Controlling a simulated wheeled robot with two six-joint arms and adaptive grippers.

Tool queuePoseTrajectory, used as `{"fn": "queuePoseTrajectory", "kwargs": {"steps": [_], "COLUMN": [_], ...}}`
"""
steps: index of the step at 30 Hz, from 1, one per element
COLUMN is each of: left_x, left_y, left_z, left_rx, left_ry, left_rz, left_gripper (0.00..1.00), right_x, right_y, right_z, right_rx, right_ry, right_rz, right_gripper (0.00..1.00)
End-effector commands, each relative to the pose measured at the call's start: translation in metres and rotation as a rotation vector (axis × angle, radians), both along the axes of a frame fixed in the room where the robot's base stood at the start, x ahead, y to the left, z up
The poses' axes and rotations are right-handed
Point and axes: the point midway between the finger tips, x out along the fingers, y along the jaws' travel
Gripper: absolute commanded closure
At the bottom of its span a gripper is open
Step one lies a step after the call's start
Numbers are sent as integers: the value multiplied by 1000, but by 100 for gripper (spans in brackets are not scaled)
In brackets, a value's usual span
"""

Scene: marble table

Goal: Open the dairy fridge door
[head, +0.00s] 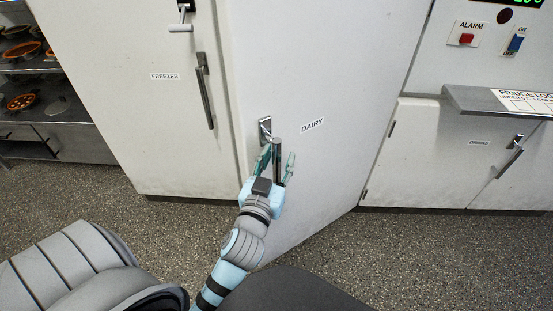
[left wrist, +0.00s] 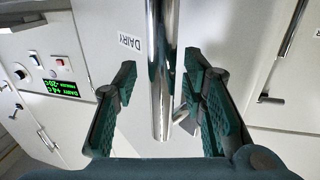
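The white dairy fridge door (head: 325,70) carries a DAIRY label. Its face stands at an angle to the fronts on both sides, with its left edge toward me, so it looks partly open; no inside shows. Its metal bar handle (head: 277,148) is upright near the left edge. My left gripper (head: 279,158) is at the lower part of this handle. In the left wrist view the handle bar (left wrist: 162,70) runs between the two green fingers of the left gripper (left wrist: 161,85), with a gap on each side. My right gripper is not in view.
The white freezer door (head: 130,100) with its handle (head: 205,90) stands left of the dairy door. A shelf rack with pans (head: 22,101) is at the far left. A metal ledge (head: 490,103) juts out at the right. The speckled floor (head: 400,255) at the lower right is clear.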

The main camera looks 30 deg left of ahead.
Motion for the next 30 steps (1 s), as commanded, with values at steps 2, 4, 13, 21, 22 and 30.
{"fn": "queuePoseTrajectory", "kwargs": {"steps": [2,4,13,21,22,30], "left_x": [0,0,0,1,1,0], "left_y": [0,1,0,0,0,-1], "left_z": [0,1,63,100,100,91], "left_rx": [0,0,-3,1,2,-1], "left_ry": [0,-1,-8,-2,-2,30], "left_rz": [1,2,2,0,0,-4], "left_gripper": [62,62,62,62,62,80], "right_x": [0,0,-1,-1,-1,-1], "right_y": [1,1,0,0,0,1], "right_z": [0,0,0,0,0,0], "right_rx": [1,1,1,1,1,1], "right_ry": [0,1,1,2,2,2], "right_rz": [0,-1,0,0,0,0], "right_gripper": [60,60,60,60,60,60]}}
